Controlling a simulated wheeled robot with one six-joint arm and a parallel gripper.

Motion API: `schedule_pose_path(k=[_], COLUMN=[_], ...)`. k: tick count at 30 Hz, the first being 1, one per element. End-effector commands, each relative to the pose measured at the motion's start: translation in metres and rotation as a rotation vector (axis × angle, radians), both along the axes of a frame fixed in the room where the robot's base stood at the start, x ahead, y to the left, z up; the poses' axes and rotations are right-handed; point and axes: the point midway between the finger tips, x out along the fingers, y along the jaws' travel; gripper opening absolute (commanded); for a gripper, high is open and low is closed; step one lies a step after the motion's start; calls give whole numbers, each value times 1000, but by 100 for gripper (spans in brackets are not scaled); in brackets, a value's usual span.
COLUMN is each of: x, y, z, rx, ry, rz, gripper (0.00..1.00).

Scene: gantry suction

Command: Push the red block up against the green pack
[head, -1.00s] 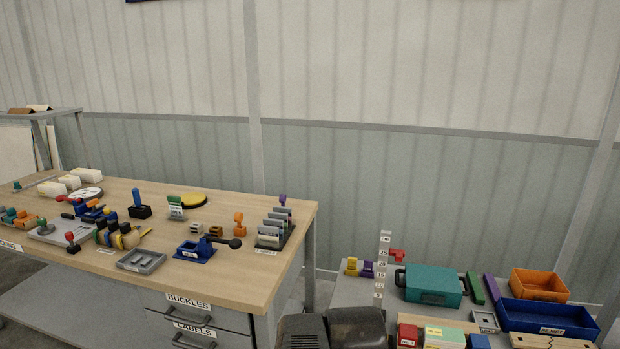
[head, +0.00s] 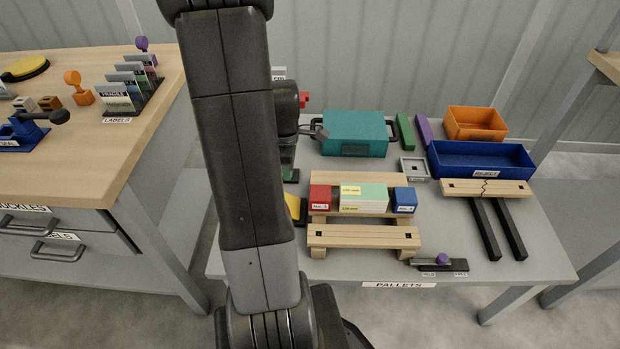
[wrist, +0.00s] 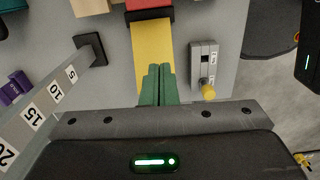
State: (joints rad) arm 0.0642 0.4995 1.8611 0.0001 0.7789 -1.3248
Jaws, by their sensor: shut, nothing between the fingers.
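The red block (head: 320,198) sits on the wooden pallet (head: 364,236), to the left of the green pack (head: 363,194). A gap shows between them. The pack is pale green and white with a yellow label. My gripper (head: 288,165) is mostly hidden behind my arm, left of the red block. In the wrist view my green fingers (wrist: 158,72) are shut and empty over a yellow strip (wrist: 152,45). A red surface (wrist: 148,4) at the top edge there appears to be the red block, cut off by the frame. The green pack is not in the wrist view.
A blue block (head: 404,200) stands right of the pack. A teal case (head: 355,133) is behind the pallet. A blue bin (head: 482,160) is farther right.

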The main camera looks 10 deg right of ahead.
Motion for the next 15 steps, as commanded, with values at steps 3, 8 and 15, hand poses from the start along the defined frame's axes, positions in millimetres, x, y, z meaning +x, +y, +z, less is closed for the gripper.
schedule_pose_path(k=[3, 8, 15], x=[4, 4, 3], y=[-1, -1, -1], z=[-11, -28, -80], rx=[0, 1, 1], ry=[3, 5, 8], rz=[30, 33, 31], gripper=[0, 0, 0])
